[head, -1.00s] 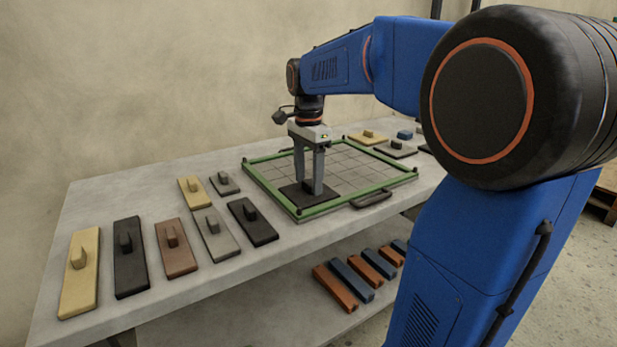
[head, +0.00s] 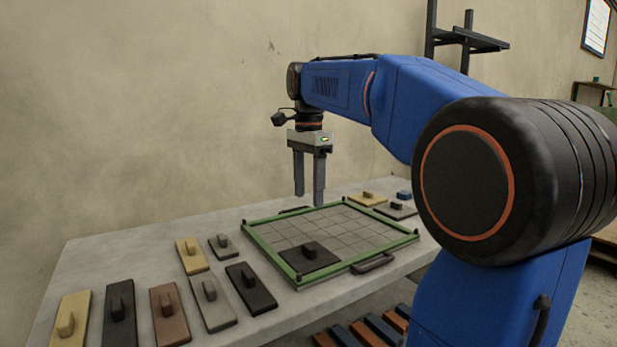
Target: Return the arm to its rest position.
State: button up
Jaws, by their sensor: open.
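My gripper (head: 308,200) hangs from the blue arm with its two fingers pointing down. It is open and empty, above the far part of a green-framed grid tray (head: 345,240). A dark plate with a knob (head: 310,257) lies in the near left corner of the tray, below and apart from the fingertips.
The tray stands on a grey table (head: 120,259). Several knobbed plates lie left of it, among them a tan one (head: 192,256) and a black one (head: 251,288). More pieces lie behind it to the right (head: 368,199). Orange and blue blocks (head: 367,333) sit on a lower shelf.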

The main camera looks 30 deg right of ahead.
jog(key=shift+r, duration=1.7)
